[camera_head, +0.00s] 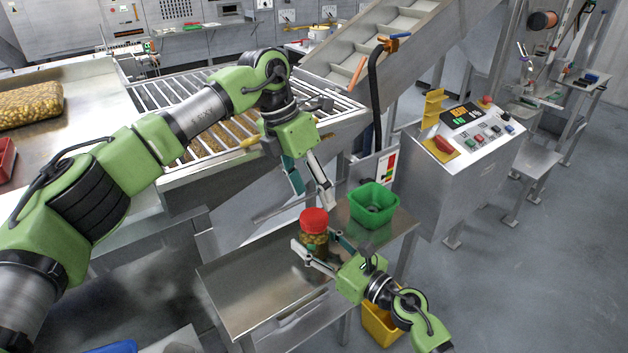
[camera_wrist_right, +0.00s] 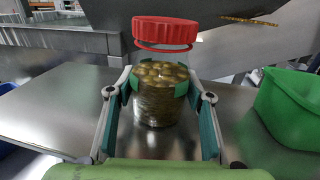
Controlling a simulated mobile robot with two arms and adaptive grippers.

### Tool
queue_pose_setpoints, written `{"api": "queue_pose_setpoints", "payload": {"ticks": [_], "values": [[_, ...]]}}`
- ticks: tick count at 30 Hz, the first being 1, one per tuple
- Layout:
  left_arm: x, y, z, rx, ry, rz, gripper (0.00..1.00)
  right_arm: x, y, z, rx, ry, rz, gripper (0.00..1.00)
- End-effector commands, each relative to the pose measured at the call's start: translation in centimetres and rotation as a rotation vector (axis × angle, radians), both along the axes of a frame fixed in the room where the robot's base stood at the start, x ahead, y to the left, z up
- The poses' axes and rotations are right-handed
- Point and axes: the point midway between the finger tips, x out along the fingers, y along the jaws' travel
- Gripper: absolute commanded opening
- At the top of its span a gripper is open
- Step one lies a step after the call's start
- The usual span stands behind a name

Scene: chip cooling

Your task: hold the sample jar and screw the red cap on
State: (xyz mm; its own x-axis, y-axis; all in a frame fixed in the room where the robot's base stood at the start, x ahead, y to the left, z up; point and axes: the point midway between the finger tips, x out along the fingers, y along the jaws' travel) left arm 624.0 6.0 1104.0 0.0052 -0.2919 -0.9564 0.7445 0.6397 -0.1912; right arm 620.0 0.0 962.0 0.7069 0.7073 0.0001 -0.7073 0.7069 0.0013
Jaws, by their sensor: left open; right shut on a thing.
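The sample jar (camera_head: 313,243) is clear, filled with chips, and stands upright on the small steel table (camera_head: 245,290). The red cap (camera_head: 314,220) sits on top of the jar; in the right wrist view the red cap (camera_wrist_right: 165,32) shows above the jar (camera_wrist_right: 158,95), with its lower ring visible. My right gripper (camera_head: 318,252) is shut around the jar's body, its pads on both sides in the wrist view (camera_wrist_right: 160,90). My left gripper (camera_head: 312,196) is open and empty, pointing down just above the cap, fingers apart from it.
A green bin (camera_head: 374,204) stands on the table right of the jar. A yellow bin (camera_head: 382,325) is below the table. A control console (camera_head: 460,150) stands to the right. A slatted cooling conveyor (camera_head: 215,120) lies behind. The table's left part is clear.

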Motion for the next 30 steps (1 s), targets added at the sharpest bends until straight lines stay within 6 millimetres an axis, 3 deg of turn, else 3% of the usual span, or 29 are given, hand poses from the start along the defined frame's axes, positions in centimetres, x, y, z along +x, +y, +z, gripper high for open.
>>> {"api": "queue_pose_setpoints", "payload": {"ticks": [15, 30], "values": [[0.1, -0.4, 1.0, 0.108, 0.215, 0.892, 0.56, 0.0, 0.0, -0.1, -0.001, 0.001, 0.0, 0.0], [-0.1, -0.6, 2.1, 0.164, 0.32, 1.783, 0.56, 0.0, 0.0, -0.1, -0.001, 0.001, 0.0, 0.0]]}}
